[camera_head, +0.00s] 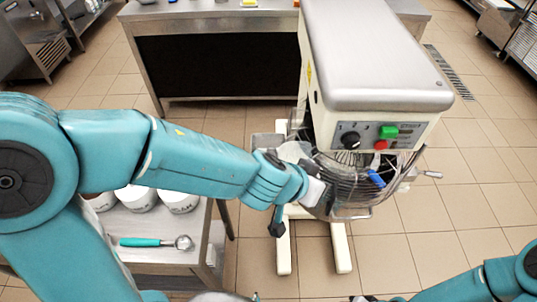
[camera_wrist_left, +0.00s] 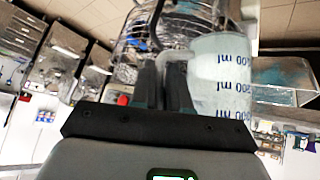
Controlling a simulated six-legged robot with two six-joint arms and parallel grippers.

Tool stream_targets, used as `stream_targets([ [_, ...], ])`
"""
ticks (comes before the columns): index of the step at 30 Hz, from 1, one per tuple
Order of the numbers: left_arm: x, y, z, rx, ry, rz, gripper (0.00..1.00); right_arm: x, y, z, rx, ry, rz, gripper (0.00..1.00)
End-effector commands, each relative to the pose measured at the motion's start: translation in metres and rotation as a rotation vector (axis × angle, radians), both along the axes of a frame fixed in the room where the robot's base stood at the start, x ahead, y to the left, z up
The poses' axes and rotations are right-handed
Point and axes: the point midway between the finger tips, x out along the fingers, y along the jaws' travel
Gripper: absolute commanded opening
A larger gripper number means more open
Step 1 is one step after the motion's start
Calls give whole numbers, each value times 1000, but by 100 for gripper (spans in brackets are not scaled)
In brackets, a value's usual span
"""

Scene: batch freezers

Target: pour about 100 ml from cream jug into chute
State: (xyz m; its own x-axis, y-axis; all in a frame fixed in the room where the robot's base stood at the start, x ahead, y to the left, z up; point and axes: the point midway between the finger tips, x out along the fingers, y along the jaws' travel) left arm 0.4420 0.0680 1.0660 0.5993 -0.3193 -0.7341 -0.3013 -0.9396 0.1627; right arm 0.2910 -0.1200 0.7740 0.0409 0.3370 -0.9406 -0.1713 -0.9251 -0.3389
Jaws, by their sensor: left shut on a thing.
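The cream jug (camera_wrist_left: 222,80) is a translucent, whitish vessel with blue ml marks, large in the left wrist view. Its lettering appears upside down there. My left gripper (camera_wrist_left: 163,85) is shut on the jug's handle. In the head view my left gripper (camera_head: 318,190) is in front of the mixer's wire guard, and a pale part of the jug (camera_head: 293,152) shows behind my wrist. A clear tray-like piece, possibly the chute (camera_wrist_left: 290,97), is beside the jug in the left wrist view. I cannot see any stream. My right gripper (camera_head: 375,298) is barely in view at the bottom edge.
The mixer (camera_head: 375,60) has a wire guard (camera_head: 400,170), a black knob, and green and red buttons. A side table (camera_head: 150,252) at left holds white tubs (camera_head: 137,198) and a teal-handled scoop (camera_head: 150,242). A steel counter (camera_head: 215,20) stands behind. Floor at right is clear.

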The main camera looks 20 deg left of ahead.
Motion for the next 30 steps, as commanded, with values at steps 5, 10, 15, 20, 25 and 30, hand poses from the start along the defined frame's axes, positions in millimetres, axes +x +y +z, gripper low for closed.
stream_targets([
  [5, -2, -6, -28, 74, -46, -3, 0, 0, 0, -37, 0, 0, 0, 43],
  [10, -4, -10, -45, 130, -78, -3, 0, 0, 0, -61, 0, 0, 0, 43],
  [15, -4, -12, -57, 172, -103, -1, 0, 0, 0, -78, 0, 0, 0, 43],
  [20, -4, -13, -61, 197, -118, -2, 0, 0, 0, -86, 0, 0, 0, 43],
  [25, -5, -13, -62, 206, -122, 0, 0, 0, 0, -88, 0, 0, 0, 43],
  [30, -5, -13, -61, 206, -122, 0, 0, 0, 0, -87, 0, 0, 0, 43],
])
